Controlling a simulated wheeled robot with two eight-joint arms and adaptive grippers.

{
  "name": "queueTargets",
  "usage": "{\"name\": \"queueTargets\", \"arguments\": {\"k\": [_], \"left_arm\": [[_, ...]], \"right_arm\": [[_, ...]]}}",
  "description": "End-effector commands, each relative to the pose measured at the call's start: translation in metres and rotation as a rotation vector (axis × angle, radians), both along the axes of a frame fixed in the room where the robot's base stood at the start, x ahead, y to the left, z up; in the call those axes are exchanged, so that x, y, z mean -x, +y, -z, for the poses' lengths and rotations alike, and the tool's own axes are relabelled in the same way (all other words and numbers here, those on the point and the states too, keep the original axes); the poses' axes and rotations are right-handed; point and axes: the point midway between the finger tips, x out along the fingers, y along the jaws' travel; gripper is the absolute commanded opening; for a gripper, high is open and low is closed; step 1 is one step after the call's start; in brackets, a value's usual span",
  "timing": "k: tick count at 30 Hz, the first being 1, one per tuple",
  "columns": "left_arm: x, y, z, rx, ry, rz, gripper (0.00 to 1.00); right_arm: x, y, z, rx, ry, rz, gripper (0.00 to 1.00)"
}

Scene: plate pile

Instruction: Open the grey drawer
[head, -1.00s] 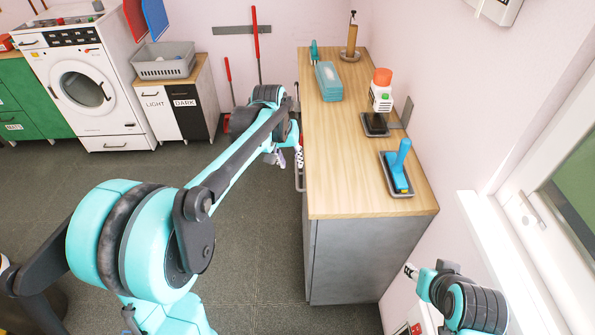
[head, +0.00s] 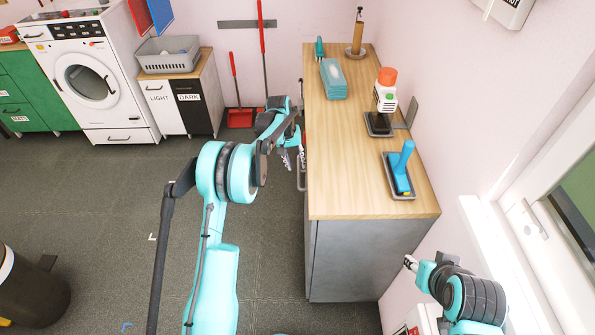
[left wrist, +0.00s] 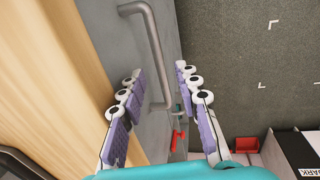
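The grey cabinet (head: 352,262) with a wooden top stands right of centre in the head view. Its drawer front faces left and is seen edge-on there. In the left wrist view a bare metal bar handle (left wrist: 150,45) stands off the grey front (left wrist: 172,35). My left gripper (head: 292,152) is beside this front. In the left wrist view its padded fingers (left wrist: 164,100) are apart, with the handle's lower end showing between them, not gripped. I cannot tell the depth between them. My right gripper (head: 410,263) is low at the right, by the cabinet's near end; its fingers are unclear.
On the wooden top (head: 350,190) are a blue-handled tool (head: 401,168), an orange-capped bottle (head: 386,90) and a teal pack (head: 333,79). A red dustpan (head: 240,118) is by the back wall. The floor left of the cabinet is mostly clear.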

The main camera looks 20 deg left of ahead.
Motion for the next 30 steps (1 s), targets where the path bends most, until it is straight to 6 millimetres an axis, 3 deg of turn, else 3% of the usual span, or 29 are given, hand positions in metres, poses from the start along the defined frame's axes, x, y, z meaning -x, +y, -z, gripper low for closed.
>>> {"name": "queueTargets", "arguments": {"k": [1,6,15,19,30], "left_arm": [[-0.001,-0.002,0.013,0.000,0.000,0.001,0.33],[-0.002,-0.007,0.035,0.000,0.000,0.000,0.33],[-0.002,-0.007,0.038,0.000,-0.001,0.000,0.33],[-0.002,-0.007,0.037,0.000,-0.001,0.000,0.00],[0.000,-0.001,0.037,0.000,-0.001,-0.001,0.00]], "right_arm": [[0.000,0.000,0.007,0.000,0.000,0.000,0.40],[0.000,0.000,0.014,0.000,0.000,0.000,0.40],[0.000,0.000,0.014,0.000,0.000,0.000,0.40],[0.000,0.000,0.014,0.000,0.000,0.000,0.40],[0.000,0.000,0.014,0.000,0.000,0.000,0.40]]}}
